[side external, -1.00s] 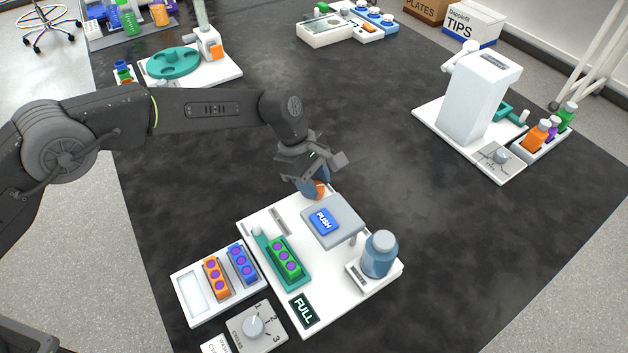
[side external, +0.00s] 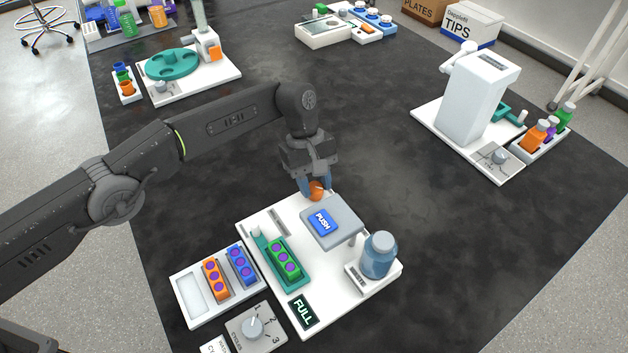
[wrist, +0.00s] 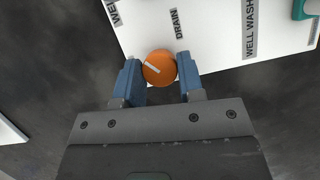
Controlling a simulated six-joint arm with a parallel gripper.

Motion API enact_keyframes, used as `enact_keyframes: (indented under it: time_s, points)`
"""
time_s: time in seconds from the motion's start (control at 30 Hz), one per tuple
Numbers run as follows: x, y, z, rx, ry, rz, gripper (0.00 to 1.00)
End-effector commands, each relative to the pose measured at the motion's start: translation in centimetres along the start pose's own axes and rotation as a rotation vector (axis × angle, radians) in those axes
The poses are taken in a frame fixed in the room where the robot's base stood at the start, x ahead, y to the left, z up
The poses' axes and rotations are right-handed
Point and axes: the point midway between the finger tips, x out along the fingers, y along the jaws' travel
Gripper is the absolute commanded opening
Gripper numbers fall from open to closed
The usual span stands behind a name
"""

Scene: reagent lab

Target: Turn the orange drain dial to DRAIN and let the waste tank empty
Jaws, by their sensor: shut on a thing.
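The orange drain dial (side external: 316,191) is at the back edge of the white washer base (side external: 263,216). My gripper (side external: 314,188) is over it from above. In the wrist view the dial (wrist: 159,68) sits between my two blue fingertips, which are shut on its sides. A pale pointer line on the dial slants toward upper left, and the DRAIN label (wrist: 177,24) lies above it, slightly right. The waste tank (side external: 379,255), a blue bottle, stands at the base's right corner and looks filled with blue. The display (side external: 303,310) reads FULL.
A grey plate with a blue PUSH button (side external: 323,221) stands close to the dial. A teal carrier (side external: 281,262) holds a green strip. A white tray (side external: 190,295) with orange and blue strips and a cycles knob (side external: 253,327) are in front.

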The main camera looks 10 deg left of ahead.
Motion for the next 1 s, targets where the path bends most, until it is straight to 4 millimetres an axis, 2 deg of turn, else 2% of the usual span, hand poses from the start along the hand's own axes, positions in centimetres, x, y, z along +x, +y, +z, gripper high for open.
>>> enact_keyframes:
  time_s: [0.53, 0.57, 0.6, 0.8, 1.0]
  points:
    - [0.03, -0.11, -0.04, 0.014, 0.003, -0.008, 0.12]
    - [0.03, -0.11, -0.03, 0.014, 0.003, -0.008, 0.37]
    - [0.03, -0.12, -0.03, 0.014, 0.003, -0.008, 0.41]
    - [0.02, -0.10, -0.01, 0.014, 0.002, -0.008, 0.60]
    - [0.01, -0.09, 0.01, 0.014, 0.002, -0.007, 0.61]
